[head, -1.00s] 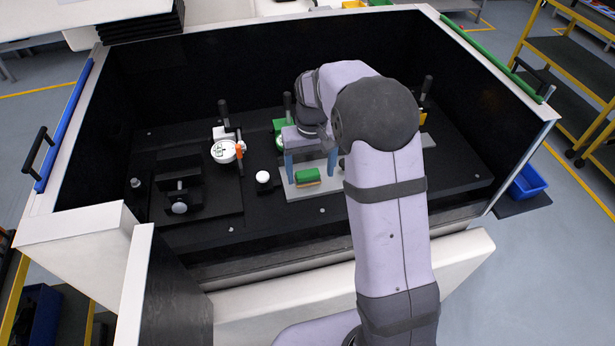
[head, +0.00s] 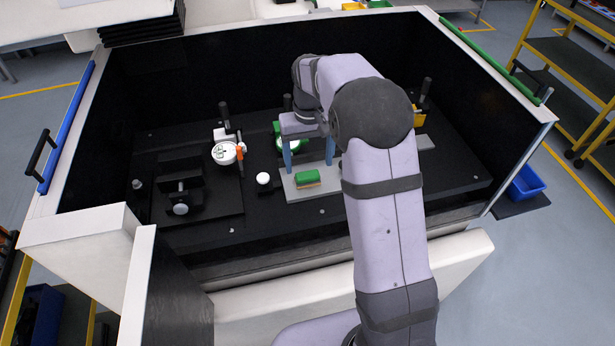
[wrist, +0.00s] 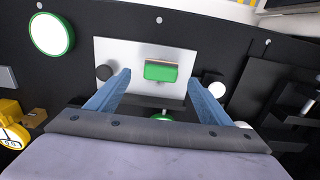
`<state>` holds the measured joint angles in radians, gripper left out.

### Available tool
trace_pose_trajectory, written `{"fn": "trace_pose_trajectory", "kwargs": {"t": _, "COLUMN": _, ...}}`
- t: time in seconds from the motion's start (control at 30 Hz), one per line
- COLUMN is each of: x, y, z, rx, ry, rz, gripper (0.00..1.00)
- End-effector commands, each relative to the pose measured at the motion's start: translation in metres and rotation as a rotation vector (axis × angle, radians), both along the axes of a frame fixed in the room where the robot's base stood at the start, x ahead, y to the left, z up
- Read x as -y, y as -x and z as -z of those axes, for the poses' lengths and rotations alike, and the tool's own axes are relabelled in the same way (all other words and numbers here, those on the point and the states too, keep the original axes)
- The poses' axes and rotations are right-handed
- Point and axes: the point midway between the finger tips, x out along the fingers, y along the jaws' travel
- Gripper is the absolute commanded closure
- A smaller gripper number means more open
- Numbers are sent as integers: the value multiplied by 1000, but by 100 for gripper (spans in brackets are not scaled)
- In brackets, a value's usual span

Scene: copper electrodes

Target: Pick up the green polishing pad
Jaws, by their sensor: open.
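The green polishing pad (head: 307,178) is a small block with a green top and a tan layer along its front side. It lies on a light grey plate (head: 296,194) on the black work surface. In the wrist view the pad (wrist: 160,72) is ahead of the fingers and between their lines. My gripper (head: 309,166) is open and empty, with its two blue fingers apart, above and behind the pad in the head view. In the wrist view my gripper (wrist: 159,80) shows both fingers, with no contact with the pad visible.
A white ball-like knob (head: 263,178) stands left of the plate. A round white dish (head: 224,152) with an orange-handled clamp is farther left. A green-rimmed disc (wrist: 51,34) and a yellow gauge (wrist: 12,137) show in the wrist view. Black walls (head: 160,90) enclose the surface.

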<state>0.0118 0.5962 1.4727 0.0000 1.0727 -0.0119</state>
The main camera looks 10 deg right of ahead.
Motion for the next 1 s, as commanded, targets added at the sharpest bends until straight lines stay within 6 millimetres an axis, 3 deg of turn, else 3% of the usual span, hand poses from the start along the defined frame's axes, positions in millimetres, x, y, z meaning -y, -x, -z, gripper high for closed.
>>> {"fn": "trace_pose_trajectory", "kwargs": {"t": 0.4, "x": -2, "y": 0, "z": 44, "rx": -2, "ry": 0, "rz": 0, "gripper": 27}}
{"fn": "trace_pose_trajectory", "kwargs": {"t": 0.7, "x": -2, "y": -1, "z": 49, "rx": 0, "ry": 0, "rz": 0, "gripper": 27}}
{"fn": "trace_pose_trajectory", "kwargs": {"t": 0.9, "x": -2, "y": -1, "z": 48, "rx": 0, "ry": 0, "rz": 0, "gripper": 71}}
{"fn": "trace_pose_trajectory", "kwargs": {"t": 1.0, "x": -2, "y": -1, "z": 48, "rx": 1, "ry": 0, "rz": 0, "gripper": 74}}
